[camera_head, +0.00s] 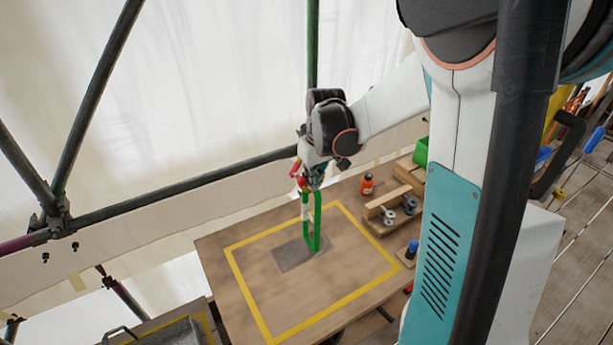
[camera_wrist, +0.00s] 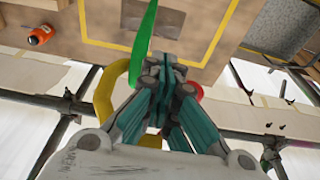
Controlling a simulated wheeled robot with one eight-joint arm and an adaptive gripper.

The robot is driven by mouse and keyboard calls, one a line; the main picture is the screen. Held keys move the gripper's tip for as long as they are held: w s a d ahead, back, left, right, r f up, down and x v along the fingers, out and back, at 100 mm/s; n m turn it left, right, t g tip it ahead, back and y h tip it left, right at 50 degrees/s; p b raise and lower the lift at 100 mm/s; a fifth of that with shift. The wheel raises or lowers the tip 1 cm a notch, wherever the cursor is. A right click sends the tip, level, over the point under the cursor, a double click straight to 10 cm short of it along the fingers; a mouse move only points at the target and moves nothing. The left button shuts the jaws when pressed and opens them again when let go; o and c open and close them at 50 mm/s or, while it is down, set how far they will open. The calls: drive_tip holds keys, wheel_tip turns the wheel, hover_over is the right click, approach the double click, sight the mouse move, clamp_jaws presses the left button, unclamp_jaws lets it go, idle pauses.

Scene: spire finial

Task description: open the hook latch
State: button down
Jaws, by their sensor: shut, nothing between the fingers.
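My gripper (camera_head: 316,176) is shut and hangs above the table in the head view. Its dark fingertips meet in the wrist view (camera_wrist: 160,72). A yellow curved piece (camera_wrist: 104,96), which looks like part of a hook, lies just left of the fingers. A red part (camera_wrist: 194,90) shows just right of them. In the head view a red part (camera_head: 295,168) shows beside the gripper. The latch itself cannot be made out; the gripper covers that area.
The wooden table (camera_head: 225,245) has a yellow taped square and a grey plate (camera_head: 292,254). An orange bottle (camera_head: 367,184) and a wooden rack (camera_head: 380,205) stand at its right side. Scaffold tubes (camera_head: 190,185) cross behind.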

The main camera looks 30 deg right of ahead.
sight(301, 179)
drive_tip(key=shift+a+r, duration=0.25)
drive_tip(key=shift+a, duration=0.3)
drive_tip(key=shift+a+r, duration=0.1)
drive_tip(key=shift+a, duration=0.2)
drive_tip(key=shift+a+r+p, duration=0.45)
drive_tip(key=shift+a+r, duration=0.3)
drive_tip(key=shift+a, duration=0.1)
drive_tip(key=shift+a+r, duration=0.15)
drive_tip(key=shift+a, duration=0.1)
idle(0.6)
drive_tip(key=shift+a+r+p, duration=0.25)
drive_tip(key=shift+a+p, duration=0.05)
drive_tip(key=shift+a, duration=0.25)
drive_tip(key=shift+s+a+r, duration=0.1)
drive_tip(key=shift+a, duration=0.25)
drive_tip(key=shift+d, duration=0.4)
